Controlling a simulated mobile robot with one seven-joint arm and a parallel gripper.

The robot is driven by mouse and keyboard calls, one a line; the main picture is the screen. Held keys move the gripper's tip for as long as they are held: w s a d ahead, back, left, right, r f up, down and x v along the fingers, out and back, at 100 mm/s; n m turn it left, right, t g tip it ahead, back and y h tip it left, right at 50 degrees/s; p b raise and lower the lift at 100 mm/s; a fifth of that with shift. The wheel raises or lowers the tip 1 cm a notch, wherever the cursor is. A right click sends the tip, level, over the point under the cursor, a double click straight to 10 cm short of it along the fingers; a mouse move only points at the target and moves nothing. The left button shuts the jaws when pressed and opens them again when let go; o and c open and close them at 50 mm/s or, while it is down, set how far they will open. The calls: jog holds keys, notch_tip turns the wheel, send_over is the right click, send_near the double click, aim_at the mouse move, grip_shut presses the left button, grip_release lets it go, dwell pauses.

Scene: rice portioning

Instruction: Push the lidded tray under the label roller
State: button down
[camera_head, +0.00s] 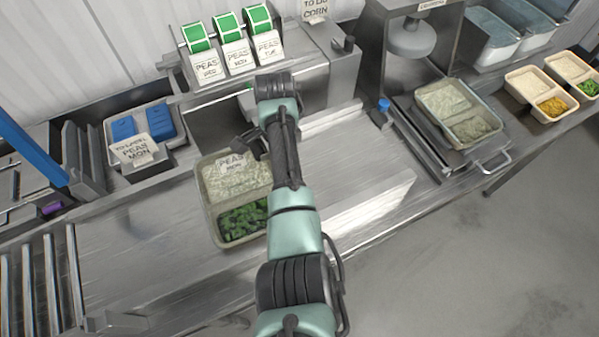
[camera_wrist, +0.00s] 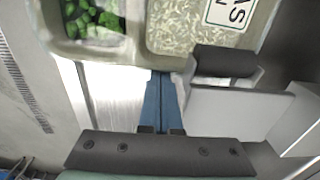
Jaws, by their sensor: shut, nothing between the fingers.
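The tray (camera_head: 207,217) sits on the steel counter, with a pale rice compartment and a green pea compartment. A clear lid is hard to make out. A "PEAS MON" label (camera_head: 231,162) shows on the rice side. The tray also fills the top of the wrist view (camera_wrist: 139,30). The dark label roller (camera_wrist: 224,61) is at the tray's near edge there, on the rice side; in the head view it shows (camera_head: 252,141) left of my arm. My gripper (camera_wrist: 162,75) is shut and empty, its blue fingertips at or very near the tray's side. My arm hides it in the head view.
Label rolls (camera_head: 228,26) stand on the machine behind. A bin with blue lids (camera_head: 141,127) is at the back left. Another filled tray (camera_head: 417,97) sits on a rack at right. The counter (camera_head: 130,235) left of the tray is clear.

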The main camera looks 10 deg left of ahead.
aim_at(222, 189)
jog(key=shift+s+a+r+p, duration=0.2)
jog(key=shift+s+a+p, duration=0.25)
jog(key=shift+s+a, duration=0.1)
jog(key=shift+s+a+r+p, duration=0.15)
jog(key=shift+s+a+p, duration=0.3)
jog(key=shift+s+a, duration=0.1)
jog(key=s+a+p, duration=0.1)
jog(key=s+a, duration=0.1)
jog(key=a, duration=0.1)
jog(key=s+a+p, duration=0.1)
jog(key=s+a, duration=0.1)
jog(key=a, duration=0.1)
jog(key=s+a+p, duration=0.1)
jog(key=s+a, duration=0.1)
jog(key=a, duration=0.1)
jog(key=shift+s+a+f+p, duration=0.15)
jog(key=shift+s+f+p, duration=0.15)
jog(key=shift+f+p, duration=0.1)
jog(key=shift+w+f, duration=0.1)
jog(key=shift+w, duration=0.05)
jog(key=shift+w+d, duration=0.2)
jog(key=shift+d, duration=0.25)
jog(key=shift+w+d+p, duration=0.3)
jog(key=shift+w+d, duration=0.65)
jog(key=shift+d, duration=0.3)
notch_tip(222, 189, up, 10)
jog(key=b, duration=0.2)
